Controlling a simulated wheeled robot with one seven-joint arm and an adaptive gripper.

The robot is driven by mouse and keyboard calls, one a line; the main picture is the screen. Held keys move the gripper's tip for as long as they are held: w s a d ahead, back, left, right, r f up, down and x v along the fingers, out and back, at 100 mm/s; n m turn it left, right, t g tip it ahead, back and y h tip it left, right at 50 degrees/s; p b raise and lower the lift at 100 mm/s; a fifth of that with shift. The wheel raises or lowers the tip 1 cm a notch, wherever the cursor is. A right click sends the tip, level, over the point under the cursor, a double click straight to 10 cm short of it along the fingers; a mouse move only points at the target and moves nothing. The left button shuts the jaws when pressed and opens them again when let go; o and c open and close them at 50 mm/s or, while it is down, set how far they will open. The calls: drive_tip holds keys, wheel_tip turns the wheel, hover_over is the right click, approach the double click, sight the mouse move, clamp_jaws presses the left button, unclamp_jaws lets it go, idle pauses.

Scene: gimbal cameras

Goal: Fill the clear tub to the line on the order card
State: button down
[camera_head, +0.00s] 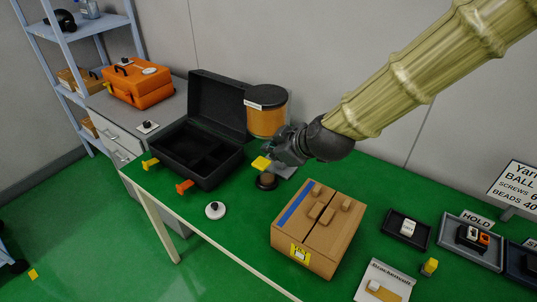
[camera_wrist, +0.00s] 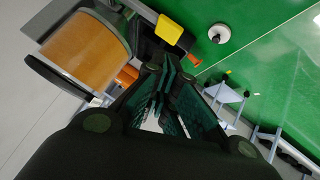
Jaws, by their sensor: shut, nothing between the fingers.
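A clear cylindrical container (camera_head: 266,122) with orange contents and a dark top stands at the back of the green table, beside the black case. It also shows in the wrist view (camera_wrist: 88,48). I cannot tell whether it is the tub or a dispenser. A yellow block-like part (camera_head: 261,163) is below it, and also shows in the wrist view (camera_wrist: 169,29). My gripper (camera_head: 276,150) is shut and empty, just right of and below the container. A printed card (camera_head: 388,281) lies at the front right; its text is mostly unreadable and no fill line is legible.
An open black case (camera_head: 203,165) stands left of my gripper. A cardboard box (camera_head: 318,228) is in front. A black round object (camera_head: 266,181) and a white disc (camera_head: 215,210) lie nearby. Small trays (camera_head: 406,243) and a sign (camera_head: 515,185) are at right. The table's left front is mostly clear.

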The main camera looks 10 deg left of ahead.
drive_tip(key=shift+v, duration=0.8)
idle(0.4)
